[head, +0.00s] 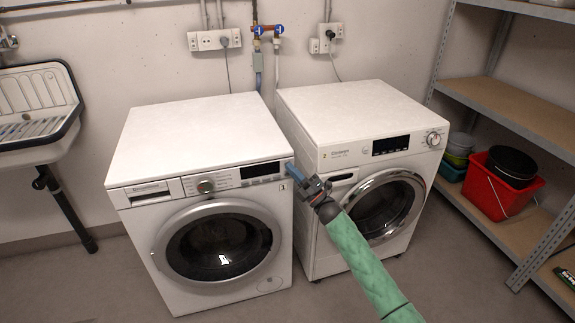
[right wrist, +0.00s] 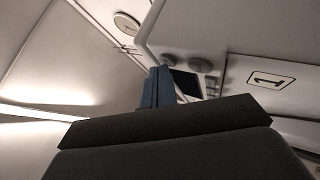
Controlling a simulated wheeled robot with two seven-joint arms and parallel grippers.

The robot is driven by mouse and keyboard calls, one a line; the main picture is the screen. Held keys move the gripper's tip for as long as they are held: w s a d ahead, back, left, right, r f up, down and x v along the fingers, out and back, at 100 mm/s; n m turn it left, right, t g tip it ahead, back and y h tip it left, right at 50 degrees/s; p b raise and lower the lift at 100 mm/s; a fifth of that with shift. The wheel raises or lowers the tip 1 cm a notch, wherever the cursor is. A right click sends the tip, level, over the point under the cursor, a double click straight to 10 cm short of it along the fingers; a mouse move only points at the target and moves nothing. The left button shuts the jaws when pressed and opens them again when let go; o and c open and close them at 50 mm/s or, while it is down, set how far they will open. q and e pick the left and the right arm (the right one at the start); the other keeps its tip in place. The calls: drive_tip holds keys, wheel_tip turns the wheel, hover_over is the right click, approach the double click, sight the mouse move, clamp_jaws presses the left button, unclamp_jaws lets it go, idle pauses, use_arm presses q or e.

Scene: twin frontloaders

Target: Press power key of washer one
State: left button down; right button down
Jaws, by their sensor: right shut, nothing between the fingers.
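Washer one (head: 195,140) is the left machine, white with a round door. Its sticker "1" (head: 283,187) also shows in the right wrist view (right wrist: 270,78). Its dark display (head: 260,170) sits near the right end of the front panel. My right gripper (head: 290,168) is shut and empty, its blue fingertips at the panel's right end. In the right wrist view the fingertips (right wrist: 160,71) are close to two round buttons (right wrist: 186,61) beside the display. Which is the power key, and whether the tips touch it, I cannot tell. My left gripper is out of view.
Washer two (head: 350,125) stands close on the right, with a dark round door and a narrow gap between the machines. A sink (head: 38,105) is at the left. A metal shelf with a red bucket (head: 500,190) is at the right.

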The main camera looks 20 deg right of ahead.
drive_tip(key=shift+s, duration=0.55)
drive_tip(key=s+p, duration=0.1)
drive_tip(key=s, duration=0.5)
idle(0.4)
drive_tip(key=shift+s+d, duration=0.15)
drive_tip(key=shift+s, duration=0.05)
drive_tip(key=shift+s, duration=0.3)
drive_tip(key=s+p, duration=0.2)
drive_tip(key=s, duration=0.8)
drive_tip(key=shift+d, duration=0.15)
idle(4.8)
